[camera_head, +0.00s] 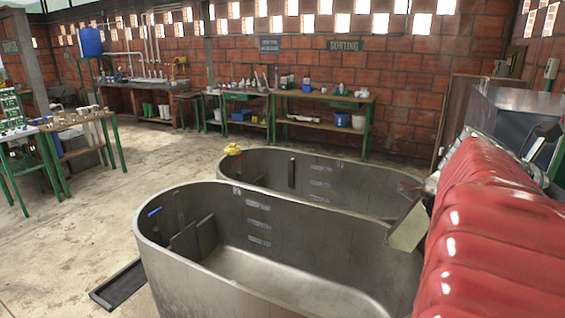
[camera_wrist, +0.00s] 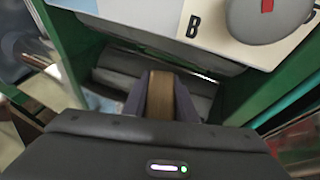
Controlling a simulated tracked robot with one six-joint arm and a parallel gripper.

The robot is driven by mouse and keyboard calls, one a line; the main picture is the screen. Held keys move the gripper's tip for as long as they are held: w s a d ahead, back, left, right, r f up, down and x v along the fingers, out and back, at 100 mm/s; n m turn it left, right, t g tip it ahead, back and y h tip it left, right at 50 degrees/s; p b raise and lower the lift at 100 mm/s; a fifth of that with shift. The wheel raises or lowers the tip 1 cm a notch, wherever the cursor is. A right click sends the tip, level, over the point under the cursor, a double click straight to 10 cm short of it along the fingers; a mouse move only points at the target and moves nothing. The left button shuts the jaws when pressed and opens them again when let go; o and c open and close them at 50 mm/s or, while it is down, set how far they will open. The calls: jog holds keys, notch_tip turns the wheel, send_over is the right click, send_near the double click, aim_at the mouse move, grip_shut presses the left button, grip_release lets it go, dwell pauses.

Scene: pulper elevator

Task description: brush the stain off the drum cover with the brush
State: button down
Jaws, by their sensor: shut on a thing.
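In the wrist view my gripper (camera_wrist: 161,98) is shut on a brown wooden piece, seemingly the handle of the brush (camera_wrist: 161,92). Its bristles are hidden from this view. Beyond the fingers, a dark grey rounded surface (camera_wrist: 118,83) lies between green side walls; it may be the drum cover, but I cannot tell for sure. Whether the brush touches it is unclear. No stain can be made out. In the head view I cannot clearly make out my gripper or the brush.
The wrist view shows a pale panel (camera_wrist: 205,45) marked B with a grey disc (camera_wrist: 268,18), and a green frame (camera_wrist: 65,45). In the head view two metal tubs (camera_head: 160,257) fill the middle. A bulky red ribbed form (camera_head: 490,230) blocks the right. Open floor (camera_head: 90,235) lies left.

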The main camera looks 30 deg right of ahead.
jog(key=shift+a+f, duration=0.1)
jog(key=shift+f, duration=0.2)
jog(key=shift+s+a, duration=0.1)
jog(key=shift+a, duration=0.05)
jog(key=shift+s+a, duration=0.35)
jog(key=shift+a, duration=0.2)
jog(key=shift+s+a, duration=0.3)
jog(key=shift+a, duration=0.2)
jog(key=shift+s+a+r, duration=0.15)
jog(key=shift+s+a, duration=0.3)
jog(key=shift+a, duration=0.25)
jog(key=shift+s+a+r, duration=0.15)
jog(key=shift+s+a, duration=0.25)
jog(key=shift+a, duration=0.25)
jog(key=shift+w+d+r, duration=0.1)
jog(key=shift+w+d, duration=0.25)
jog(key=shift+d, duration=0.25)
jog(key=shift+w+d, duration=0.3)
jog(key=shift+d, duration=0.25)
jog(key=shift+w+d+r, duration=0.1)
jog(key=shift+d, duration=0.05)
jog(key=shift+w+d, duration=0.1)
